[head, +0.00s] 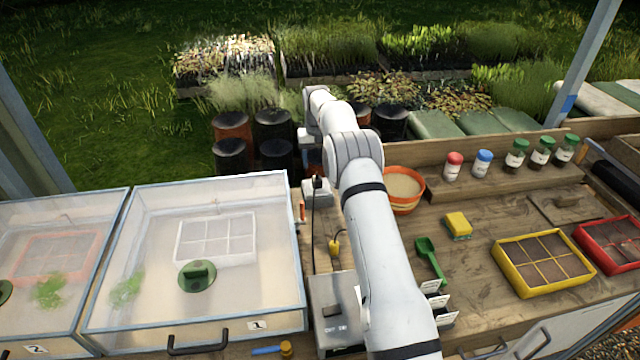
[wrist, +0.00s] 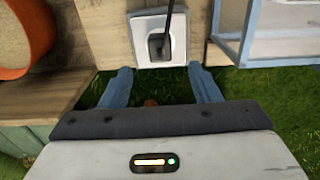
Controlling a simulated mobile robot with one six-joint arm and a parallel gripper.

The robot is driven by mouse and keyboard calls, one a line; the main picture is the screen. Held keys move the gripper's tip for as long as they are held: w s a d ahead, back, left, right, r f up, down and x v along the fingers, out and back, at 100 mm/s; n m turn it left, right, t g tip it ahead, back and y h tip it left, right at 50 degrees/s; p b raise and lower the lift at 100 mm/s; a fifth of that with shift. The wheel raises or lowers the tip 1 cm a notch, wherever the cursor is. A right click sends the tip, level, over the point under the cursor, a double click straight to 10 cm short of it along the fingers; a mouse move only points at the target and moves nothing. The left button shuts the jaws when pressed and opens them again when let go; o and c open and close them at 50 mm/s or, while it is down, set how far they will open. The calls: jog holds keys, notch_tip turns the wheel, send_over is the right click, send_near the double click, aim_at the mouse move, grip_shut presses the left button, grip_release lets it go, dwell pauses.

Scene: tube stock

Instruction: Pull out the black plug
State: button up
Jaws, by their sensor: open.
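The black plug (head: 317,182) sits in a white socket (head: 309,193) at the back of the bench, beside the lidded box. In the wrist view the black plug (wrist: 158,43) is seated in the white socket plate (wrist: 146,25), with its dark cord running up out of the picture. My gripper (wrist: 161,86) is open, with nothing between its two blue-grey fingers. In the picture the fingertips lie just below the plug, one to each side, apart from it. In the head view my arm hides the fingers.
An orange pot (head: 404,204) stands right of the socket; it also shows in the wrist view (wrist: 22,38). A clear-lidded box (head: 294,240) is close on the left. A yellow item (head: 335,248) and a grey box (head: 331,291) lie in front. Dark pots (head: 273,124) stand behind.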

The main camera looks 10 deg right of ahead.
aim_at(317, 178)
notch_tip(317, 178, down, 8)
jog(key=b, duration=0.4)
jog(key=shift+f, duration=0.15)
jog(key=shift+c, duration=0.5)
dwell(0.3)
grip_shut()
dwell(0.4)
jog(key=shift+r+p, duration=1.65)
jog(key=shift+r, duration=1.45)
